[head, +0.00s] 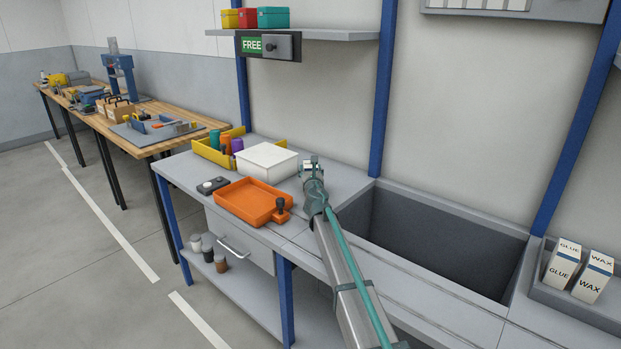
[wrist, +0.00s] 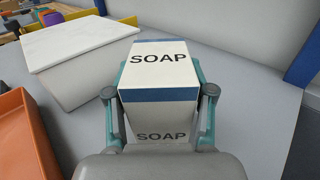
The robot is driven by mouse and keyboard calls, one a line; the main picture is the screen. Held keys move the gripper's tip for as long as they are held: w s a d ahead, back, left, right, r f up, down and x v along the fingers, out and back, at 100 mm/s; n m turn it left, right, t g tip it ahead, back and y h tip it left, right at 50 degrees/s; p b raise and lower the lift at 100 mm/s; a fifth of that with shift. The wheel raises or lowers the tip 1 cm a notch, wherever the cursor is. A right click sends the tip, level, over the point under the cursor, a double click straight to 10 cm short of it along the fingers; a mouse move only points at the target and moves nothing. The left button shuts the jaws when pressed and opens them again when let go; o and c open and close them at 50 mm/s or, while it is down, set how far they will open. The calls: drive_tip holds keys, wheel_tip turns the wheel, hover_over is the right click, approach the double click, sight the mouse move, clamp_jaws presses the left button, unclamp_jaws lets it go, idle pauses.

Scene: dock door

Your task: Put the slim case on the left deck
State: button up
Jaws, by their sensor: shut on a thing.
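A slim white case (wrist: 162,66) with blue bands and the word SOAP fills the middle of the wrist view. My gripper (wrist: 159,92) is shut on it, with one finger on each side. In the head view my gripper (head: 311,170) is over the right part of the left deck (head: 342,182), the grey worktop left of the sunken well. The case is mostly hidden there behind my gripper. I cannot tell whether its bottom touches the deck.
A white box (head: 266,161) stands left of my gripper, with an orange tray (head: 243,203) in front and a yellow bin (head: 210,153) behind. The deep well (head: 430,235) lies right. GLUE (head: 562,262) and WAX (head: 592,278) cartons stand in a tray farther right.

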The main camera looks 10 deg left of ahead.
drive_tip(key=shift+f, duration=0.25)
drive_tip(key=shift+f, duration=0.15)
drive_tip(key=o, duration=1.4)
drive_tip(key=shift+o, duration=0.2)
drive_tip(key=shift+r, duration=0.25)
drive_tip(key=s, duration=0.4)
drive_tip(key=s+d, duration=0.1)
drive_tip(key=s, duration=0.3)
drive_tip(key=s+d, duration=0.1)
drive_tip(key=s, duration=0.3)
drive_tip(key=shift+d+f, duration=0.1)
drive_tip(key=shift+d, duration=0.05)
drive_tip(key=shift+w, duration=0.1)
